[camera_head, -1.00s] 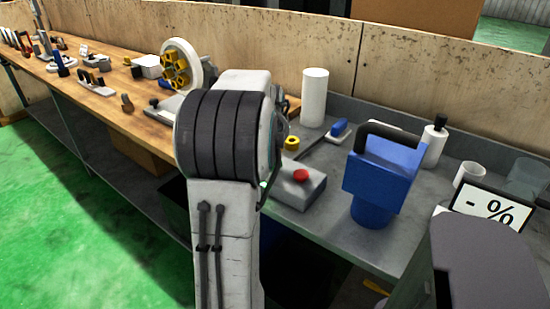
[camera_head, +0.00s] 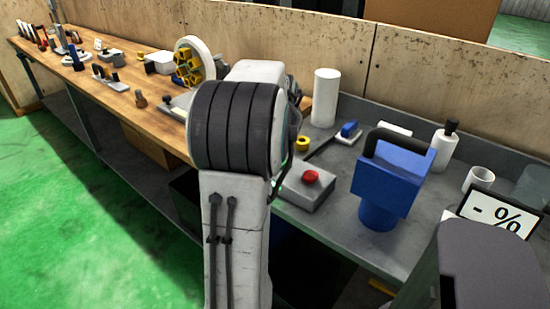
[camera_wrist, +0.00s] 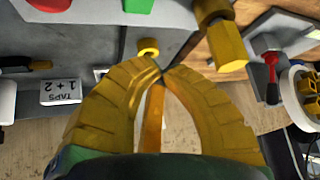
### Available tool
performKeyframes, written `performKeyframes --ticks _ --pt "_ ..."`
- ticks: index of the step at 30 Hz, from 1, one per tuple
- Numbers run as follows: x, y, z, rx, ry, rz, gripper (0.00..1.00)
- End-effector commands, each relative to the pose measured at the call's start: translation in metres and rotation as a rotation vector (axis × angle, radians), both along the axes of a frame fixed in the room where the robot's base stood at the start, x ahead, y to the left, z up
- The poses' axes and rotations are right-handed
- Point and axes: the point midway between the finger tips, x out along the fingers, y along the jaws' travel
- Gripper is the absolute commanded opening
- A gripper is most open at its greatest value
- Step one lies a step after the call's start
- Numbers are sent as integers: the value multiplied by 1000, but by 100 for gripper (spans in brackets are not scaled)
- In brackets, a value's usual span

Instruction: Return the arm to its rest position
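My arm (camera_head: 236,190) stands upright in the middle of the head view, a white link with a thick dark ribbed joint on top. It rises in front of the bench. Its far end is hidden behind the joint, so my gripper cannot be seen there. In the wrist view my gripper (camera_wrist: 162,72) shows two curved yellow fingers. Their tips meet, with nothing visible held at the tips. An orange strip (camera_wrist: 153,115) shows in the gap between the fingers; I cannot tell what it belongs to.
A grey control box (camera_head: 304,192) with a red button sits right of my arm. Near it are a yellow ring (camera_head: 303,143), blue container (camera_head: 384,180), white cylinder (camera_head: 324,97) and percent sign (camera_head: 497,214). The wooden bench (camera_head: 130,95) holds tools. Green floor (camera_head: 60,220) is clear at left.

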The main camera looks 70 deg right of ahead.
Motion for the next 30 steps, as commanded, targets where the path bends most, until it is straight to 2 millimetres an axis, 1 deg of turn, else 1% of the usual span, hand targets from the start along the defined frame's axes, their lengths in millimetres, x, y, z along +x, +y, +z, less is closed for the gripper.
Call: performKeyframes --ticks 13,17,20,23,24,26,27,29,30 --pt "0 1 -1 5 2 1 0" --pt "-3 12 -9 62 17 4 0" --pt "-8 37 -33 169 41 7 0" --pt "-15 68 -59 283 68 10 0" --pt "-18 81 -69 329 78 11 0" --pt "-23 103 -79 390 92 12 0" --pt "-26 118 -84 427 100 13 0" --pt "-28 142 -87 473 112 22 0" --pt "-26 157 -87 496 121 39 0"
